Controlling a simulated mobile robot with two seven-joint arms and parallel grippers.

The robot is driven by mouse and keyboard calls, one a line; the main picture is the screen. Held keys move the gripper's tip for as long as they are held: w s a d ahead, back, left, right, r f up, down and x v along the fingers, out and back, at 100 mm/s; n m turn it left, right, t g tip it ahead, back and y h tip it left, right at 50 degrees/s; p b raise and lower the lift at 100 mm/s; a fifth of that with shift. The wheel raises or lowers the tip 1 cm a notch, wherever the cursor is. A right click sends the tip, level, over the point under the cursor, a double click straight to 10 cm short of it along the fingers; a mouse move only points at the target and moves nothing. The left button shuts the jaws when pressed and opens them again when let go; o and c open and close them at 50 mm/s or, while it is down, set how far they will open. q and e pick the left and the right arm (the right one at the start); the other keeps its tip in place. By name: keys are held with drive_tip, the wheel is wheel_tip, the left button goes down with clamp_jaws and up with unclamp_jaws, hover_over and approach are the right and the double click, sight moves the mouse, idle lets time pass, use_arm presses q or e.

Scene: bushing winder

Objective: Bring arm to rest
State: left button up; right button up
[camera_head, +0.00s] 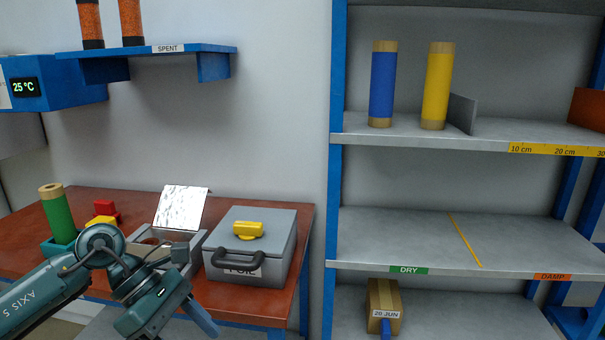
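My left arm (45,300) comes in from the lower left and bends in front of the workbench. Its wrist and gripper end (185,300) hang low at the bench's front edge, before a grey open box (192,262). The fingertips are not clear, so I cannot tell whether the gripper is open or shut. I see nothing clearly held in it. My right arm and gripper are not in view.
A shelf rack (338,160) stands right, holding a blue cylinder (382,85) and a yellow cylinder (437,88). The DRY/DAMP shelf (400,235) is bare.

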use_arm(q)
drive_tip(key=s+d+r+n+t+h+p, duration=0.1)
drive_tip(key=d+r+n+t+h, duration=0.15)
drive_tip(key=d+n+h, duration=0.4)
drive_tip(key=s+d+r+n+t+h+p, duration=0.1)
drive_tip(key=d+r+n+t+h, duration=0.1)
drive_tip(key=d+n+t+h, duration=0.35)
drive_tip(key=a+f+n+t+y+p, duration=0.1)
drive_tip(key=a+f+n+t+y, duration=0.35)
drive_tip(key=n, duration=1.15)
drive_tip(key=a+f+n+t+y+p, duration=0.15)
drive_tip(key=f+n+t+y, duration=0.35)
drive_tip(key=f+n+y, duration=0.7)
drive_tip(key=s+a+f+n+g, duration=0.2)
drive_tip(key=s+f+n+g, duration=0.3)
drive_tip(key=s+f+n, duration=0.3)
drive_tip(key=s+n, duration=0.1)
drive_tip(key=n, duration=0.2)
drive_tip(key=shift+s, duration=0.2)
drive_tip(key=shift+c, duration=0.5)
